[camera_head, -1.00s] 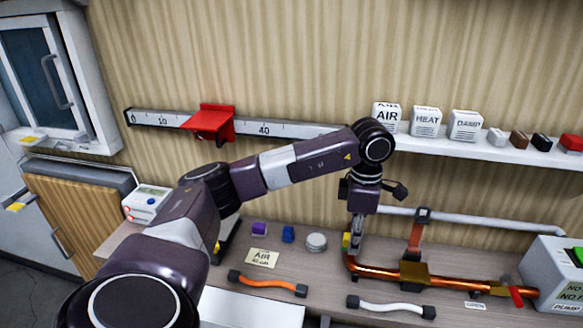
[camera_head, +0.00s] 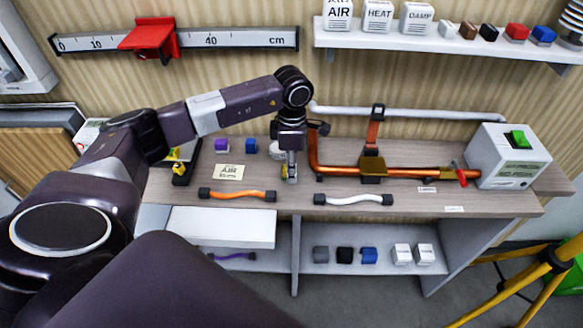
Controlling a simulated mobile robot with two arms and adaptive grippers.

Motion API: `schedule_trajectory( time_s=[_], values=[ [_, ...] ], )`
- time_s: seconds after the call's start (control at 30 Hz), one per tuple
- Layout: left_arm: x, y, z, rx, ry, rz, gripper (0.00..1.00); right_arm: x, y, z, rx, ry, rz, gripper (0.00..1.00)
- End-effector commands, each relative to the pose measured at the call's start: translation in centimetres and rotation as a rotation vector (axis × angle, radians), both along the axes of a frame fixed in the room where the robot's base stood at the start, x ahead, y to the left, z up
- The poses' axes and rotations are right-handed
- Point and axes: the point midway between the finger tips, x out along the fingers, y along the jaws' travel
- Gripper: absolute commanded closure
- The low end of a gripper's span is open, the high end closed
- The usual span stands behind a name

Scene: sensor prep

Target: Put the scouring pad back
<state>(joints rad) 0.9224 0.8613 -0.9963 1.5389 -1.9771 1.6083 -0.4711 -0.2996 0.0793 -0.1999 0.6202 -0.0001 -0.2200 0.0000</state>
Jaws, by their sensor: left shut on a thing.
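My left gripper (camera_head: 290,177) points down over the workbench, just left of the copper pipe's upright end (camera_head: 312,150). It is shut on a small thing. A yellowish-grey bit shows at its fingertips, too small to tell whether it is the scouring pad. I cannot tell whether the fingertips touch the bench. No other scouring pad can be clearly made out. My right gripper is not in view.
An orange hose (camera_head: 237,195) and a white hose (camera_head: 353,199) lie along the bench's front. A purple block (camera_head: 221,145), a blue block (camera_head: 251,146) and an AIR card (camera_head: 230,172) are left of the gripper. A grey box (camera_head: 510,157) stands right.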

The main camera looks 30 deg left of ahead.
Motion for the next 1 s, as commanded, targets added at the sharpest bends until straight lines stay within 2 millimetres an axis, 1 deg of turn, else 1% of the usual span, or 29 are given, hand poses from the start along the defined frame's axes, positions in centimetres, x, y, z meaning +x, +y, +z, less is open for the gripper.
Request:
schedule_trajectory(
  time_s=[0.03, 0.1, 0.3, 0.43, 0.47, 0.6, 0.87, 0.97, 1.0],
  values=[
    [-0.05, -0.03, -0.44, -0.001, 0.001, 0.000, 1.00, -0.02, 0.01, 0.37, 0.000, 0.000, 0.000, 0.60],
    [-0.03, 0.01, -0.88, 0.000, 0.000, 0.000, 1.00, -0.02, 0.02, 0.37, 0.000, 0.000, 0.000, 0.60],
    [0.01, 0.02, -0.94, 0.000, -0.001, 0.000, 1.00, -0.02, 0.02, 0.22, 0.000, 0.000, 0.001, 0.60],
    [0.01, 0.02, -1.41, 0.000, -0.001, 0.000, 1.00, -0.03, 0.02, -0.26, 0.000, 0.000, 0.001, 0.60],
    [0.02, 0.03, -1.22, 0.000, -0.001, 0.000, 0.74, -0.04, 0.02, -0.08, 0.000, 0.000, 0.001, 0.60],
    [0.01, 0.02, -1.19, 0.000, -0.001, 0.000, 0.60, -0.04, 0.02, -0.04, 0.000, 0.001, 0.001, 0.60],
    [0.01, 0.02, -1.12, 0.000, -0.001, 0.000, 0.60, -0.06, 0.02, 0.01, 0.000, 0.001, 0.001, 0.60],
    [0.01, 0.02, -0.64, 0.000, -0.001, 0.000, 0.60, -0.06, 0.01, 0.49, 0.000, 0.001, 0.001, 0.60],
    [0.11, 0.02, -0.45, -0.001, -0.004, 0.000, 0.60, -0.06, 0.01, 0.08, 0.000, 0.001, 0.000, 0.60]
  ],
)
